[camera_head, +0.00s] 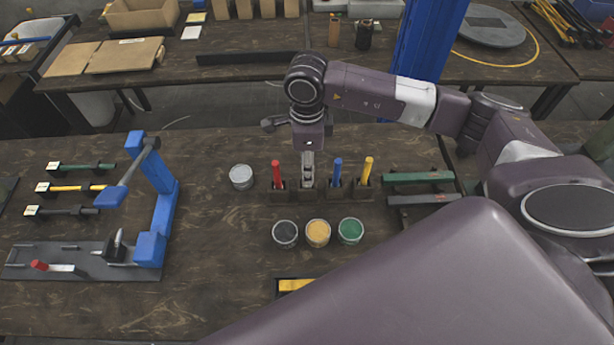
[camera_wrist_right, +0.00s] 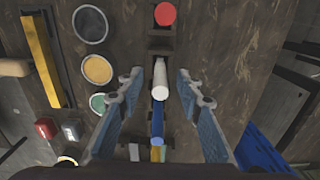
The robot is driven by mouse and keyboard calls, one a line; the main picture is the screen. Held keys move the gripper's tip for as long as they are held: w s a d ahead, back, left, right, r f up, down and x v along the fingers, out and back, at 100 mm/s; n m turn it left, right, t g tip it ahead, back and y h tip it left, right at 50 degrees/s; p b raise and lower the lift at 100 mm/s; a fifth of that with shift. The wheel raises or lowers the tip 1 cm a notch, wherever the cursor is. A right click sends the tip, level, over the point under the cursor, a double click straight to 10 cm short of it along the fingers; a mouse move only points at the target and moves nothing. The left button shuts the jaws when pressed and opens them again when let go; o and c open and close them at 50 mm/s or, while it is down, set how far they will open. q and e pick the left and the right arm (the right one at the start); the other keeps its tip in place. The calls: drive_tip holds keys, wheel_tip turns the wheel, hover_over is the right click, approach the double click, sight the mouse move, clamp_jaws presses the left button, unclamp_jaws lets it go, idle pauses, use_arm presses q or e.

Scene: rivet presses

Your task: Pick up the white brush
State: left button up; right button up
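The white brush (camera_wrist_right: 160,80) stands upright in its holder slot and is seen end-on in the right wrist view. My right gripper (camera_wrist_right: 158,90) is open, with one finger on each side of the white brush and a gap on both sides. In the head view my right gripper (camera_head: 307,168) points down over the slot between the red brush (camera_head: 276,173) and the blue brush (camera_head: 336,171), largely covering the white brush there. My left gripper is not in view.
The yellow brush (camera_head: 367,169) stands right of the blue one. Paint cans in black (camera_head: 285,234), yellow (camera_head: 318,233) and green (camera_head: 350,231) stand in front, with a white can (camera_head: 241,177) at left. A blue rivet press (camera_head: 160,210) stands farther left.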

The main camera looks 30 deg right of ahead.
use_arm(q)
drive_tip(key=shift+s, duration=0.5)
use_arm(e)
clamp_jaws()
